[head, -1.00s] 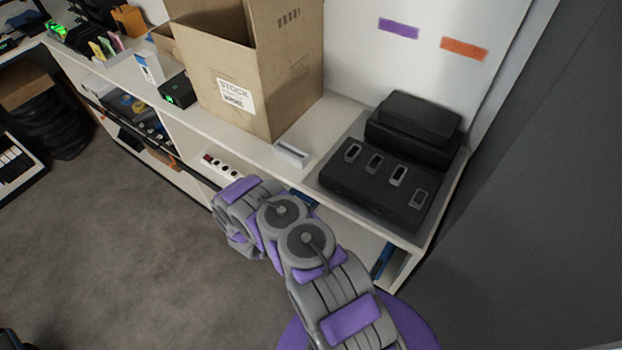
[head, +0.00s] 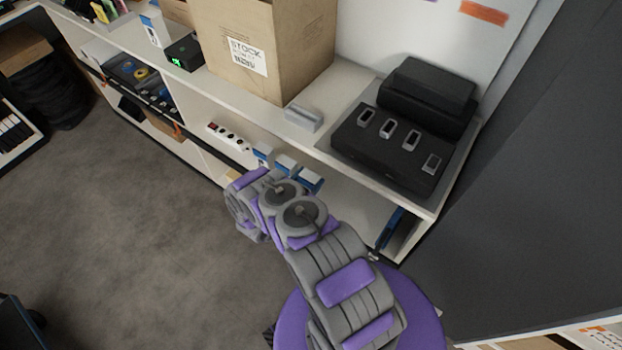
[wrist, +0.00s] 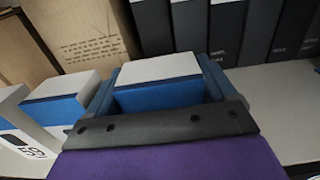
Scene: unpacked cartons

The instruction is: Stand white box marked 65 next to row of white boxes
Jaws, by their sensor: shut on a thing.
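In the wrist view, my gripper (wrist: 160,92) is shut on a white box with a blue side (wrist: 158,75). Its number is not visible. The box is roughly upright between the two dark fingers. Just left of it stand other white-and-blue boxes of the row (wrist: 62,98), one with a sideways number on its label (wrist: 22,146) that I cannot read surely. In the head view, white-and-blue boxes (head: 285,163) show on the lower shelf beyond my arm. My gripper is hidden there behind my arm.
Dark binders (wrist: 190,28) stand behind the held box, and a brown carton (wrist: 85,30) is at back left. Bare shelf (wrist: 285,105) lies to the right. Above, the countertop (head: 350,90) carries a large carton (head: 265,45) and a black device (head: 395,140). A power strip (head: 228,137) is left of the boxes.

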